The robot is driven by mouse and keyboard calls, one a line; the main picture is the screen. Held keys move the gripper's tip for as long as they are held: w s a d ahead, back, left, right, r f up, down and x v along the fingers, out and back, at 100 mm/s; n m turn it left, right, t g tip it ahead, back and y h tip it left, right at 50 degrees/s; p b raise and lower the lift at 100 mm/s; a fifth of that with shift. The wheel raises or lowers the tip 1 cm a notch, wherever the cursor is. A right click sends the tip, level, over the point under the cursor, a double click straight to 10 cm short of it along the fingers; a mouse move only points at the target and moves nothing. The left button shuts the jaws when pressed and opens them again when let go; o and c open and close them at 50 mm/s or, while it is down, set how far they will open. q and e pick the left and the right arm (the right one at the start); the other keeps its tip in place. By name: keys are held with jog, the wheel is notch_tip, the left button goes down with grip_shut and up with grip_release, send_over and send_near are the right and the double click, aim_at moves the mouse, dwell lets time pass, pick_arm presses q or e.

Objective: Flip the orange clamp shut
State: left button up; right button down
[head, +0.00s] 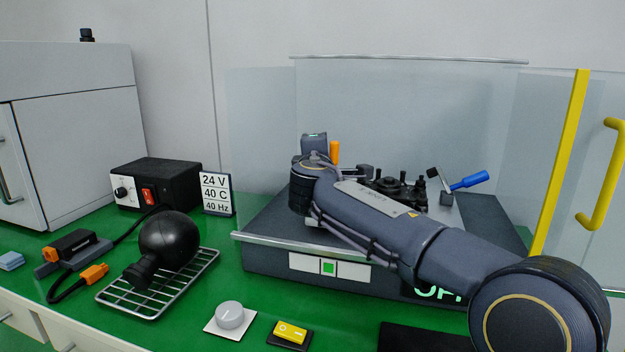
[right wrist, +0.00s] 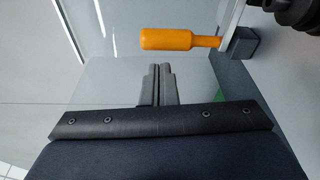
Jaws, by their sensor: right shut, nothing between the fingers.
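The orange clamp handle (head: 335,152) stands upright at the back left of the dark fixture, just right of my right wrist. Its lower part is hidden behind my arm in the head view. In the right wrist view the orange handle (right wrist: 168,40) lies across the picture, joined on its right to a grey block (right wrist: 241,42) with a metal lever. My right gripper (right wrist: 157,72) has its fingers together and empty. The fingertips appear just below the handle in that view, with a small gap in the picture. My left gripper is not in view.
A blue-handled clamp (head: 468,181) is tilted at the fixture's right. Black parts (head: 395,187) sit between the clamps. Clear panels (head: 410,100) enclose the fixture, with a yellow-edged door (head: 560,160) at right. A wire rack (head: 115,298) holds a black round object (head: 167,240) at left.

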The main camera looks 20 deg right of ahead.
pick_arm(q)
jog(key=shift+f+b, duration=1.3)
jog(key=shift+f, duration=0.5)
pick_arm(e)
jog(key=shift+s+d+r+m, duration=0.25)
jog(key=shift+d+m, duration=0.2)
jog(key=shift+m, duration=0.45)
jog(key=shift+s, duration=0.1)
